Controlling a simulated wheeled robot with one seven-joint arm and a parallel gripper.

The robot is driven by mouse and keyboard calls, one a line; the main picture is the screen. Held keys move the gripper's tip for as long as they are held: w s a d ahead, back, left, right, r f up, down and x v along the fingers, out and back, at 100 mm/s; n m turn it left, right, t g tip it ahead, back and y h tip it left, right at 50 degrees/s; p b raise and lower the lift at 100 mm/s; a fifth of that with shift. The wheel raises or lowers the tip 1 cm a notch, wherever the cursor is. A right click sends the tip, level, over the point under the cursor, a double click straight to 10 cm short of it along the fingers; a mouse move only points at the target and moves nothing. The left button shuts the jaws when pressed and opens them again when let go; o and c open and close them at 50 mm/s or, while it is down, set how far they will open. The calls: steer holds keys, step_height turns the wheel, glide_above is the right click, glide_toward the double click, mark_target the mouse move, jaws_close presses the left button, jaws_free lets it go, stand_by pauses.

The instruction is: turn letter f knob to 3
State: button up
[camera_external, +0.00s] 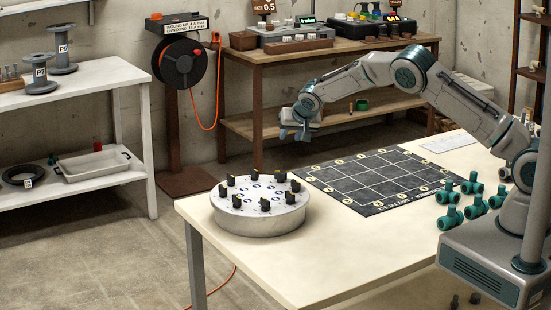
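A round, light grey panel (258,218) stands at the left end of the table. Several black knobs with yellowish marks stand in a ring on its top, with small blue marks among them. The letters and numbers are too small to read, so I cannot tell which knob is letter f. My gripper (284,134) is in the air above and slightly right of the panel in the picture, apart from the knobs. Its fingers are small and dark here, and I cannot tell if they are open or shut. No held thing shows.
A black grid mat (372,179) with numbered edge spots lies right of the panel. Several teal pipe fittings (476,209) stand at the table's right. The cream table (325,245) is clear in front. A workbench with devices (290,40) stands behind.

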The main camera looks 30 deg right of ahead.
steer(key=s+d+f+n+t+y+b, duration=0.2)
steer(key=s+f+n+y, duration=0.1)
steer(key=s+n, duration=0.25)
steer(key=n+t+y+b, duration=0.1)
steer(key=n+y+b, duration=0.2)
steer(key=n+y, duration=0.2)
glide_toward(283, 172)
steer(key=p+x, duration=0.3)
steer(key=x, duration=0.6)
steer(key=shift+w+p, duration=0.2)
steer(key=shift+p, duration=0.15)
jaws_close()
